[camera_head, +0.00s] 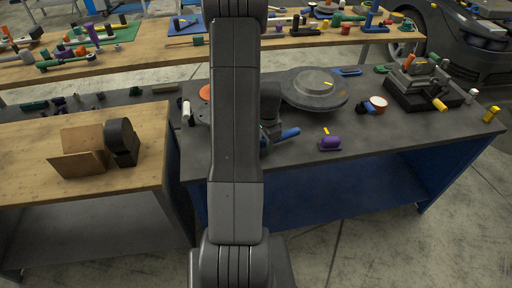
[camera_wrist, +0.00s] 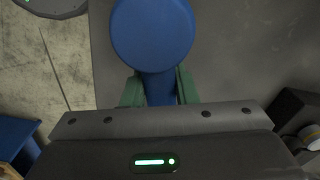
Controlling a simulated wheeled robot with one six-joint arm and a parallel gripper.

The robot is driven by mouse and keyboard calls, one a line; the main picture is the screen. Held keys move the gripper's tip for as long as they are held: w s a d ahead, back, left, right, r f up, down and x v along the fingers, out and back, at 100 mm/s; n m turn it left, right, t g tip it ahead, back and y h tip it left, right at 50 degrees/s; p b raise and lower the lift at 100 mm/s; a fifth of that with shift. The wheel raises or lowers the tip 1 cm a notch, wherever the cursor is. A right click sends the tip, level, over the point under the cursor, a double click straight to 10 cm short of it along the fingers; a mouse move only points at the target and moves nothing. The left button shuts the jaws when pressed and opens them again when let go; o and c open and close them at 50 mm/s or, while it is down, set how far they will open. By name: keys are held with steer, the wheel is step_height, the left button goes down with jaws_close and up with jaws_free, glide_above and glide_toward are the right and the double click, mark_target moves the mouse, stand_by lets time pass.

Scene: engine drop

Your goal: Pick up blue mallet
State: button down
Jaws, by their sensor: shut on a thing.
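The blue mallet (camera_wrist: 152,35) fills the top middle of the wrist view, its round blue end toward the camera. My gripper (camera_wrist: 158,88) has a green finger on each side of the blue part below that end and is shut on it. In the head view, part of the blue mallet (camera_head: 288,133) shows just right of my arm, over the dark workbench. My arm hides the rest of it. I cannot tell whether it touches the bench top.
The dark workbench (camera_head: 395,135) holds a purple item (camera_head: 330,143) right of the mallet, a large round grey part (camera_head: 313,88) behind it, and a black tray (camera_head: 425,90) at right. A wooden table (camera_head: 30,150) stands at left. Bare bench top lies right of the purple item.

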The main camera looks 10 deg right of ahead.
steer(key=shift+r, duration=0.1)
step_height(320, 180, up, 10)
steer(key=shift+f+b, duration=0.1)
steer(key=shift+b, duration=0.2)
stand_by(0.3)
